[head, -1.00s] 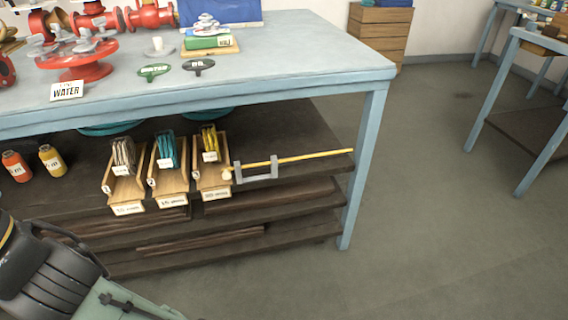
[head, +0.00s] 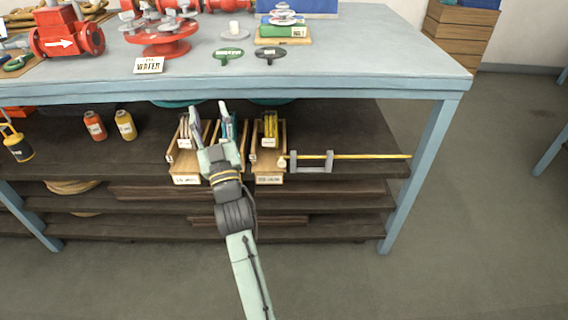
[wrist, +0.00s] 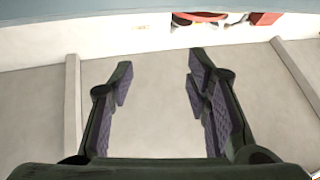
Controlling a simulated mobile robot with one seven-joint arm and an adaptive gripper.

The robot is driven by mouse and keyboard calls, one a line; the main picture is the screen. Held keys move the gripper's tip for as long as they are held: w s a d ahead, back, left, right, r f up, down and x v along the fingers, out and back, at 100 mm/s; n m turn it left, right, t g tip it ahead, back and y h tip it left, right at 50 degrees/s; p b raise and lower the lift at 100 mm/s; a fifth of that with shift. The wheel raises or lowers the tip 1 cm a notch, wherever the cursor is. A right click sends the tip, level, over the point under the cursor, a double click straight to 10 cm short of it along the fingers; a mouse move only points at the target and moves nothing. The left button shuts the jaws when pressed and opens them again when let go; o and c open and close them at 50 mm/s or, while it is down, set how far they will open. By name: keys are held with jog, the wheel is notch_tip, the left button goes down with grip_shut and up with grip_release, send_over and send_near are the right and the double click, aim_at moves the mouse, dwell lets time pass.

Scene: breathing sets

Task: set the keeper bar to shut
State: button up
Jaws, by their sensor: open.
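The knob is beside the right wooden file box (head: 268,167). My gripper (head: 210,120) is in front of the left and middle boxes, left of the bar and apart from it. In the wrist view my gripper (wrist: 160,75) is open, with nothing between its dark fingers. The bar does not show there.
Wooden boxes of coloured cards stand left of the bar; my arm partly hides the middle one. Red (head: 95,126) and yellow (head: 125,125) bottles stand further left. The blue tabletop (head: 330,62) overhangs the shelf, and a table leg (head: 418,175) stands right.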

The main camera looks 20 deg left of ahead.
jog(key=w+d+f+m+h, duration=0.1)
jog(key=w+d+f+h, duration=0.25)
jog(key=f, duration=0.45)
jog(key=w+d+f+m+h, duration=0.1)
jog(key=w+d+f+h, duration=0.15)
jog(key=d+f, duration=0.4)
jog(key=g+h+p, duration=0.1)
jog(key=g+h, duration=0.1)
jog(key=h, duration=0.1)
send_near(282, 165)
jog(key=x, duration=0.9)
jog(key=shift+w, duration=0.15)
jog(key=shift+c, duration=0.4)
grip_shut()
jog(key=shift+a, duration=0.1)
